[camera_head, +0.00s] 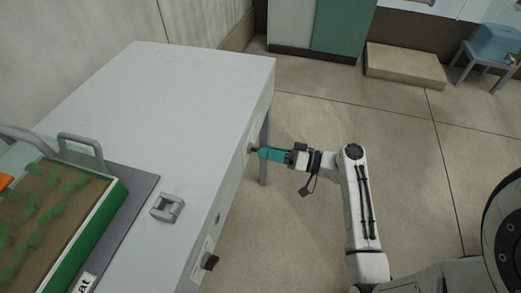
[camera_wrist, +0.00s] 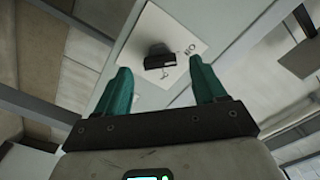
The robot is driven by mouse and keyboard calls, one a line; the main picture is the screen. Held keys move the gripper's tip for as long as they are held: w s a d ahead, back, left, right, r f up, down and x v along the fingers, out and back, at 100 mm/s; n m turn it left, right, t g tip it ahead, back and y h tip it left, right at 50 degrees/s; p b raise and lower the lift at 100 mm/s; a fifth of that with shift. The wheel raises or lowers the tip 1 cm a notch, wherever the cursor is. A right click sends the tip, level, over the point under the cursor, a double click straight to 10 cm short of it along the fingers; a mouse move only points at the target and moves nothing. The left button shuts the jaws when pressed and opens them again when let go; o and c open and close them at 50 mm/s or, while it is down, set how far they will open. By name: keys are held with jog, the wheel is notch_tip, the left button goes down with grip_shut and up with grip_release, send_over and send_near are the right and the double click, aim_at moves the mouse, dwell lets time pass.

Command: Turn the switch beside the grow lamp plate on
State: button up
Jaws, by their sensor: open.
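In the wrist view a black switch knob (camera_wrist: 160,58) sits on a pale plate (camera_wrist: 190,25) with small dark markings on the side of a table. My gripper (camera_wrist: 160,82) has its two teal fingers apart, one on each side of the knob in the picture. In the head view my gripper (camera_head: 256,151) is at the far part of the table's side face, at a small knob there (camera_head: 250,149). Whether the fingers touch the knob is not clear. A second dark knob (camera_head: 210,262) on a pale plate is nearer on the same face. The grow lamp lettering is not readable.
The table (camera_head: 190,80) has a mostly clear top. A green-edged planting tray (camera_head: 95,225) with seedlings and a small grey bracket (camera_head: 167,207) are on its near part. A low box (camera_head: 403,68) and a stool with a blue bin (camera_head: 492,43) stand behind. The floor is clear.

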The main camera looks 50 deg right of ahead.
aim_at(253, 149)
jog(key=shift+x, duration=1.5)
jog(key=c, duration=1.1)
